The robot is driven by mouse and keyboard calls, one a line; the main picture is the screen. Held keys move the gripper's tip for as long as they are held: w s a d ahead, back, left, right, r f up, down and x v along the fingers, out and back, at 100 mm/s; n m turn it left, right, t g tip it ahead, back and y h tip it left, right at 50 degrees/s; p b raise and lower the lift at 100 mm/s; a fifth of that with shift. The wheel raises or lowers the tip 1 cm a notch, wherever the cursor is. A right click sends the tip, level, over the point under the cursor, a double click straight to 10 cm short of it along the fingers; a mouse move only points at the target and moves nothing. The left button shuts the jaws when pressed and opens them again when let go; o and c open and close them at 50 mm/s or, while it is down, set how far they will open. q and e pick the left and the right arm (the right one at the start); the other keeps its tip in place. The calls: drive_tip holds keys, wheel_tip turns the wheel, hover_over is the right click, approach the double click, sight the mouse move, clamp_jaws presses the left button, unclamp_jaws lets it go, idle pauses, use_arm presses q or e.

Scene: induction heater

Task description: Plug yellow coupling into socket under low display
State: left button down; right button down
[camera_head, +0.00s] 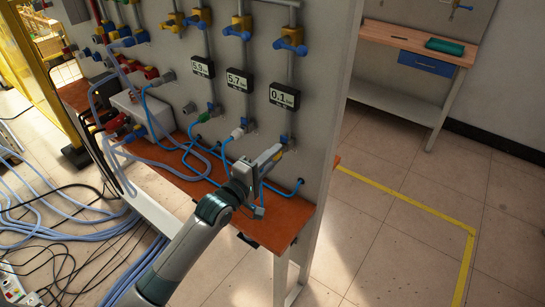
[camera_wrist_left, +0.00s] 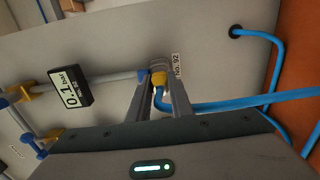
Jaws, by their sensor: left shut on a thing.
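The low display (camera_head: 284,96) reads 0.1 on the grey panel, below a yellow and blue valve. It also shows in the left wrist view (camera_wrist_left: 70,90). My left gripper (camera_head: 277,155) is at the panel below this display. Its fingers are shut on the yellow coupling (camera_wrist_left: 158,78), which has a blue hose (camera_wrist_left: 215,106) running off to the right. The coupling's front end is close to the panel at a grey fitting beside a "No. 92" label (camera_wrist_left: 177,65). I cannot tell whether it is seated. My right gripper is not in view.
Two other displays read 5.9 (camera_head: 202,67) and 5.7 (camera_head: 239,80), with hoses plugged in below. A brown shelf (camera_head: 280,216) runs under the panel, crossed by blue hoses. Cables lie on the floor at left. A workbench (camera_head: 400,40) stands at the back right.

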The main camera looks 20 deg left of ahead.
use_arm(q)
drive_tip(key=shift+w+d, duration=0.1)
drive_tip(key=shift+w, duration=0.15)
drive_tip(key=c, duration=1.5)
unclamp_jaws()
drive_tip(key=shift+s, duration=0.1)
drive_tip(key=shift+s+a+f, duration=0.15)
drive_tip(key=shift+s+a, duration=0.1)
drive_tip(key=shift+s, duration=0.25)
drive_tip(key=shift+b+v, duration=2.35)
drive_tip(key=shift+v, duration=5.7)
